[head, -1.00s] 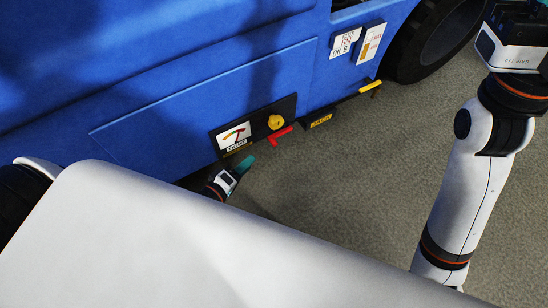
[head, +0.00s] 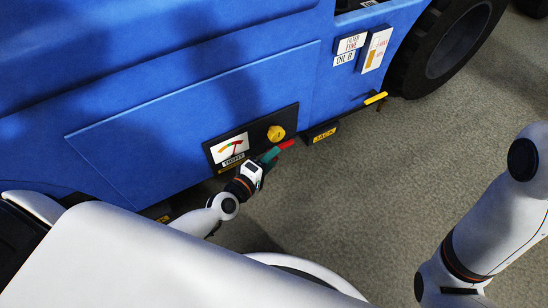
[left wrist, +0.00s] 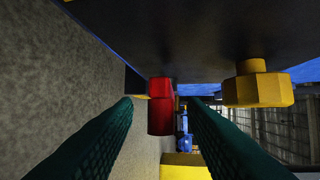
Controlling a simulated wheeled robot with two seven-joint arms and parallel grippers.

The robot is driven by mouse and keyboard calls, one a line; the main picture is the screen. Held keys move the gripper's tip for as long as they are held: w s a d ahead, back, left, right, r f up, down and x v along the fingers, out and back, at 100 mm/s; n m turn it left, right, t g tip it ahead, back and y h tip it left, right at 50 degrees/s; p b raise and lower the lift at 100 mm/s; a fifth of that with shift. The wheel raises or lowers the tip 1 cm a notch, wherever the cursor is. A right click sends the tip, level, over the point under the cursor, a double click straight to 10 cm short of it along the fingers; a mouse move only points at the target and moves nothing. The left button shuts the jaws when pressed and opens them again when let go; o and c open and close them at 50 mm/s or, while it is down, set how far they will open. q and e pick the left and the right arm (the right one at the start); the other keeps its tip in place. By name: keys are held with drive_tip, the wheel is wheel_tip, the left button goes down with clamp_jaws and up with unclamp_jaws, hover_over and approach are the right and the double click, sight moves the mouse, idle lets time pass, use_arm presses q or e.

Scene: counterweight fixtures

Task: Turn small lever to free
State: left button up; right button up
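A small red lever (head: 286,145) sticks out at the lower right of a black panel (head: 208,152) on the blue vehicle's side. My left gripper (head: 271,155), with teal fingers, is at the lever in the head view. In the left wrist view, the red lever (left wrist: 160,106) shows between the two spread fingers of my left gripper (left wrist: 160,115). The gripper is open; I cannot tell whether either finger touches the lever. The panel also carries a yellow hex knob (head: 276,133) and a dial (head: 230,148) with a label below it. My right gripper is out of view.
A yellow JACK label (head: 324,136) and a yellow handle (head: 375,98) are right of the panel, low on the vehicle. A black tyre (head: 455,45) stands at upper right. Grey floor (head: 370,190) is open in front of the vehicle.

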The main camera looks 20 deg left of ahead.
use_arm(q)
drive_tip(key=shift+w+d, duration=0.2)
drive_tip(key=shift+w, duration=0.45)
